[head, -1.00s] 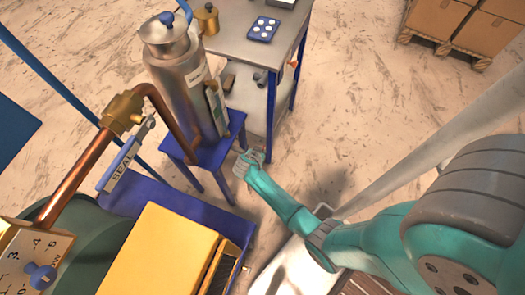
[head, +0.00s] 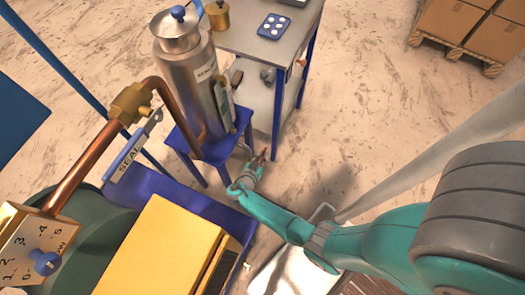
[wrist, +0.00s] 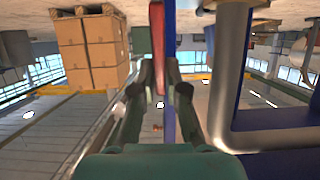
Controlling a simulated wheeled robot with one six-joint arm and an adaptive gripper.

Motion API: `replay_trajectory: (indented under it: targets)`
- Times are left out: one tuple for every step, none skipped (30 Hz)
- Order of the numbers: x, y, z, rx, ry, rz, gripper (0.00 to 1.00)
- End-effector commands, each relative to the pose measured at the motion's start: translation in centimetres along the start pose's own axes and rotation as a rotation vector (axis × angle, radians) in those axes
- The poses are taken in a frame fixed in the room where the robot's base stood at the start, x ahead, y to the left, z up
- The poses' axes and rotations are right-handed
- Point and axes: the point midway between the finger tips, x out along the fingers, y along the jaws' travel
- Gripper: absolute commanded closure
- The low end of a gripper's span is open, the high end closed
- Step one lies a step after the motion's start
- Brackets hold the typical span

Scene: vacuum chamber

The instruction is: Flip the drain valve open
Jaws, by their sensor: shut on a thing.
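A steel vessel (head: 185,75) stands on a blue stand (head: 215,152). A short silver drain pipe (head: 246,149) comes out low on its right side, and a bent grey pipe (wrist: 228,105) fills the right of the wrist view. My gripper (head: 257,164) is at the end of this pipe. A thin red lever (wrist: 169,75) runs between its fingers in the wrist view, and a red tip (head: 264,153) shows in the head view. My gripper is shut on this lever. The valve body is mostly hidden, so I cannot tell its setting.
A grey table (head: 255,40) with blue legs stands behind the vessel. A yellow box (head: 160,250) and a copper pipe (head: 82,172) are at left. Cartons on a pallet (head: 455,22) are far right.

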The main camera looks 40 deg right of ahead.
Motion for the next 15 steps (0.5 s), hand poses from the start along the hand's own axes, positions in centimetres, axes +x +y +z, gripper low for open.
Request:
replay_trajectory:
  targets:
    - [-0.01, 0.02, 0.15, -0.001, -0.003, -0.001, 1.00]
    - [-0.01, 0.02, 0.15, -0.001, -0.003, -0.001, 1.00]
    - [-0.01, 0.03, 0.16, -0.001, -0.003, -0.001, 1.00]
    - [-0.01, 0.03, 0.16, -0.001, -0.003, -0.001, 1.00]
    - [-0.01, 0.03, 0.17, -0.001, -0.003, -0.001, 1.00]
    - [-0.01, 0.03, 0.17, -0.002, -0.004, -0.001, 1.00]
    - [-0.01, 0.03, 0.17, -0.002, -0.004, -0.001, 1.00]
    - [-0.01, 0.04, 0.18, -0.002, -0.004, -0.001, 1.00]
    - [0.00, 0.04, 0.18, -0.002, -0.004, -0.002, 0.83]
    - [0.00, 0.04, 0.19, -0.002, -0.004, -0.002, 0.76]
    - [0.00, 0.04, 0.18, -0.002, -0.004, -0.001, 0.68]
    - [0.00, 0.04, 0.16, -0.002, -0.004, -0.001, 0.62]
    - [0.00, 0.03, 0.15, -0.002, -0.004, -0.001, 0.62]
    - [0.00, 0.03, 0.14, -0.002, -0.003, -0.001, 0.62]
    - [0.00, 0.03, 0.12, -0.001, -0.003, -0.001, 0.62]
